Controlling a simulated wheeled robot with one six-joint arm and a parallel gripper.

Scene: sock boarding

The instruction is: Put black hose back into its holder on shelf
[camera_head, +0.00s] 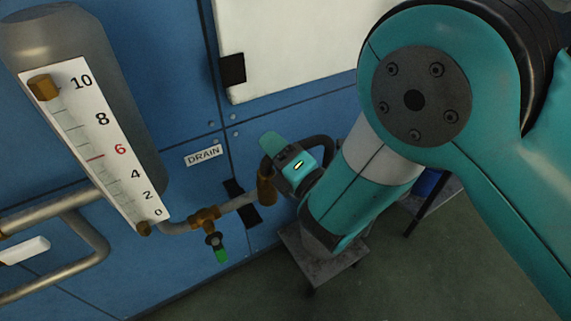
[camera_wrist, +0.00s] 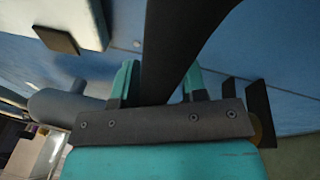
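The black hose (camera_head: 320,143) arches behind my gripper (camera_head: 280,155) in the head view. In the wrist view the hose (camera_wrist: 165,55) runs up between the two teal fingers of my gripper (camera_wrist: 162,85), which appear to press on it from both sides. My gripper is beside the upright brass pipe end (camera_head: 266,187) of the drain line, in front of the blue wall. The hose's lower end is hidden by the gripper. I cannot make out the hose's holder for certain; my arm covers part of the view.
A grey stand (camera_head: 318,262) is below my gripper. A tank with a white level scale (camera_head: 95,140) and pipes (camera_head: 235,204) with a green-handled valve (camera_head: 221,254) are at left. A dark shelf (camera_head: 437,203) with a blue object (camera_head: 430,182) is partly hidden at right.

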